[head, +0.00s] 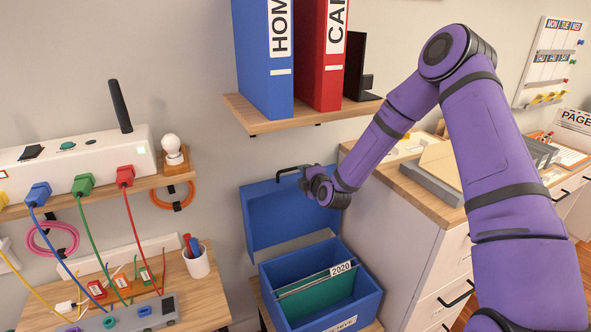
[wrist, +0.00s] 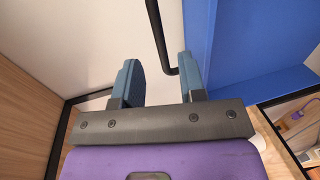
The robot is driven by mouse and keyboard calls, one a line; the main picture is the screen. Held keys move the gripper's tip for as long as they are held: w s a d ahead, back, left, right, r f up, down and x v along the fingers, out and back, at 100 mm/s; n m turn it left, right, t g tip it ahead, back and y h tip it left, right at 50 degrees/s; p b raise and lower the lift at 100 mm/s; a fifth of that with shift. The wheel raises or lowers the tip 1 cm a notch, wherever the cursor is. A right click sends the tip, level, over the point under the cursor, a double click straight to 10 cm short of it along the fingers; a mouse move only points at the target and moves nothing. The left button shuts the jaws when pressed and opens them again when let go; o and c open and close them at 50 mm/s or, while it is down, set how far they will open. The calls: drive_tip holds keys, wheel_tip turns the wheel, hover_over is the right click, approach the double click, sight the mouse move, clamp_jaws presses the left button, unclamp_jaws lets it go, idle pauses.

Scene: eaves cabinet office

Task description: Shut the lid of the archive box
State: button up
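The blue archive box (head: 335,301) stands open at low centre in the head view, with a green folder (head: 322,298) and a "2020" tab inside. Its blue lid (head: 270,220) stands raised at the back; it also fills the upper right of the wrist view (wrist: 260,45). A black handle (head: 284,174) is at the lid's top edge. My gripper (head: 306,178) is at the lid's upper right, beside the handle. In the wrist view my gripper (wrist: 158,72) is open, and the handle (wrist: 160,38) shows between the fingers, near the right one. Contact is unclear.
A shelf (head: 300,117) with blue and red binders hangs above the lid. A white drawer cabinet (head: 410,240) stands close on the right. A small table (head: 200,290) with cables and a pen cup (head: 196,262) is on the left.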

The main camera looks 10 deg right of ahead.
drive_tip(key=x, duration=0.7)
drive_tip(key=shift+w+a, duration=0.1)
drive_tip(key=shift+w, duration=0.05)
clamp_jaws()
